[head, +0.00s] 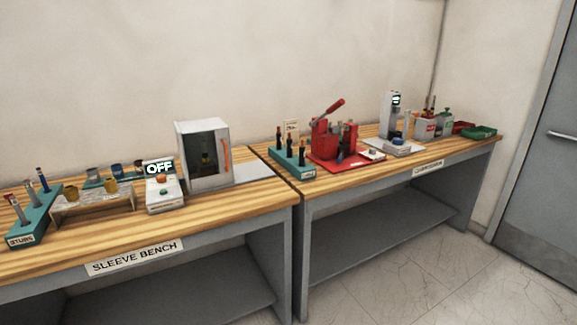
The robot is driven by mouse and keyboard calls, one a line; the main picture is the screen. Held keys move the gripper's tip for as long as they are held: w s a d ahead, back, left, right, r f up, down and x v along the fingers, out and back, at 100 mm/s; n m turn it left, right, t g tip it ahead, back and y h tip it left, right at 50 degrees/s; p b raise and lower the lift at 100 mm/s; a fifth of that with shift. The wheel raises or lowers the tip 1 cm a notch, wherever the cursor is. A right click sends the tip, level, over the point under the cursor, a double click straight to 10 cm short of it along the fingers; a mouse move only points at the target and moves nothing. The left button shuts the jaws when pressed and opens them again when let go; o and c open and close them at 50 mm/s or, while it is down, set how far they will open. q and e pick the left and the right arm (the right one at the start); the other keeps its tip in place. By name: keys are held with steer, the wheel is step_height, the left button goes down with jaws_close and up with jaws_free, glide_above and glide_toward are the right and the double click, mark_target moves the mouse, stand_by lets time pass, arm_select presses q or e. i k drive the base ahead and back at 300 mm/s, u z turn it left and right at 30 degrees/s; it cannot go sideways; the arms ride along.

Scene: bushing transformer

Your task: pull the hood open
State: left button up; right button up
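The hood (204,155) is a white-grey box with a dark clear front, standing at the right part of the sleeve bench. Its front looks shut. An orange upright handle (226,155) is on the right side of its front. Something dark with a yellowish part shows behind the front, too small to make out. Neither of my grippers is in the head view.
A control box reading OFF (160,185) stands just left of the hood. A teal tube rack (36,218) and a small stand with cups (95,198) are further left. A second bench with a red press (335,140) is at the right. Floor in front is clear.

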mark_target(218, 132)
steer(key=u, duration=0.6)
steer(key=k, duration=0.1)
steer(key=z, duration=1.8)
steer(key=i, duration=1.6)
steer(key=u, duration=0.95)
steer(key=i, duration=0.55)
steer(key=u, duration=0.5)
